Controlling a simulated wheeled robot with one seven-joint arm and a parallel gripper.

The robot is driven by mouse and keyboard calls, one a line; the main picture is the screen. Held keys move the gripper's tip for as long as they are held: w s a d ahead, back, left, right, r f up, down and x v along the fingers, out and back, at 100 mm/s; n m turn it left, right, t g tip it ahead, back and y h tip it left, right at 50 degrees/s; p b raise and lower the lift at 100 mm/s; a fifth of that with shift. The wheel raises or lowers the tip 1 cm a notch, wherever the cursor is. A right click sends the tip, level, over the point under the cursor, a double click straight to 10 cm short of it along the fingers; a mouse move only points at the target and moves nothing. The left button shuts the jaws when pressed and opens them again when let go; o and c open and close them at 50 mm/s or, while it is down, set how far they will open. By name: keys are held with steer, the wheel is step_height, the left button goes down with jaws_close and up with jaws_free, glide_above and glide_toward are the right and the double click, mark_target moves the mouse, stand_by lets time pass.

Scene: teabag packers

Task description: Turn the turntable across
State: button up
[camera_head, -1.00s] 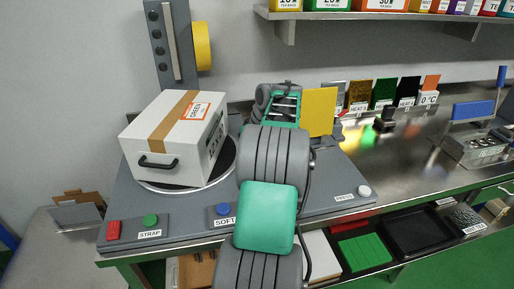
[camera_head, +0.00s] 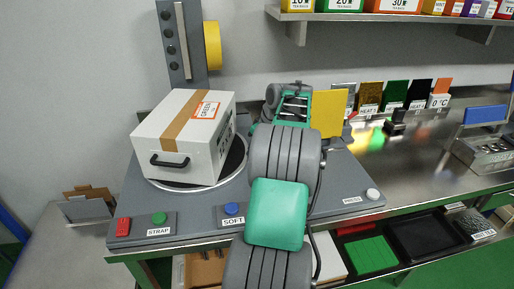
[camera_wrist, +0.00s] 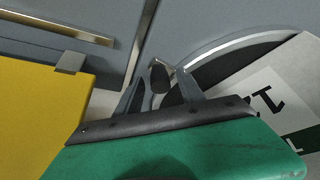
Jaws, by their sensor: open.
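The turntable (camera_head: 238,165) is a dark round disc with a silver rim, set in a grey machine deck. A white carton (camera_head: 178,132) with a brown tape strip, a green-tea label and a black handle on its near face sits on it. My gripper (camera_wrist: 162,84) is open and empty, to the right of the carton; in the head view my own arm mostly hides it. In the wrist view the turntable's rim (camera_wrist: 232,42) and a carton corner (camera_wrist: 270,95) show at right, apart from the fingers as far as I can tell.
A yellow panel (camera_head: 328,112) is just right of my gripper. A grey post (camera_head: 178,45) with a yellow roll stands behind the carton. Red, green and blue buttons (camera_head: 231,209) line the front deck edge. A steel counter (camera_head: 395,165) lies right, with a shelf above.

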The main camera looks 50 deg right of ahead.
steer(key=v, duration=0.7)
steer(key=shift+r+p, duration=0.4)
steer(key=shift+s, duration=0.1)
steer(key=shift+c, duration=0.3)
